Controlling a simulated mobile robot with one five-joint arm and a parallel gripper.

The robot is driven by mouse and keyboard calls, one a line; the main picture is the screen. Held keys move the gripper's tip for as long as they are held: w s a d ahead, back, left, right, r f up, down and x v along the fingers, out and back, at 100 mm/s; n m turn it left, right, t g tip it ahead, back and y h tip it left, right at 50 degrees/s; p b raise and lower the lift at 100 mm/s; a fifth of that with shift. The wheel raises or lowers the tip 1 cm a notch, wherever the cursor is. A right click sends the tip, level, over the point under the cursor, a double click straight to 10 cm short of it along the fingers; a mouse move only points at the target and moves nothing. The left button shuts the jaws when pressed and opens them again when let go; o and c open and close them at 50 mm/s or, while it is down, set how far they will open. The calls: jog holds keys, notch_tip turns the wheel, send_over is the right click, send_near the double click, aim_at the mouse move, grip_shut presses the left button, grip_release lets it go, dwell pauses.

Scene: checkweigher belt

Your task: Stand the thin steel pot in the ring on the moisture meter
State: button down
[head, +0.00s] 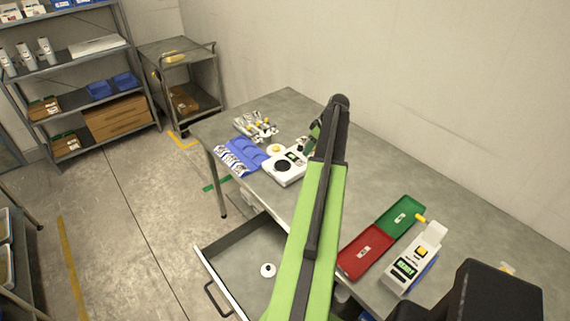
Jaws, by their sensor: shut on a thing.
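A white bench device (285,166) with a dark round area on top and a small green display stands towards the far end of the bench; it looks like the moisture meter. My gripper (305,149) is just right of this device, at the end of my green and black arm. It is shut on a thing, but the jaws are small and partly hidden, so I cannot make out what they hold. I cannot pick out the thin steel pot for certain. I cannot tell whether the held thing touches the device.
A red tray (366,252), a green tray (401,216) and another white instrument (416,257) are nearer. An open drawer (237,262) juts out at the front.

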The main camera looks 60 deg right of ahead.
jog(key=shift+w+a+r+n, duration=0.1)
jog(key=shift+w+n, duration=0.25)
jog(key=shift+n, duration=0.05)
jog(key=b, duration=0.7)
send_over(280, 165)
jog(key=s, duration=0.2)
jog(key=f, duration=0.7)
jog(key=shift+w+d+f, duration=0.1)
jog(key=shift+d, duration=0.1)
jog(key=shift+w, duration=0.25)
notch_tip(280, 165, down, 4)
jog(key=b, duration=0.4)
jog(key=shift+f, duration=0.15)
jog(key=shift+r, duration=0.25)
jog(key=shift+f, duration=0.2)
jog(key=c, duration=0.7)
grip_release()
jog(key=shift+o, duration=0.2)
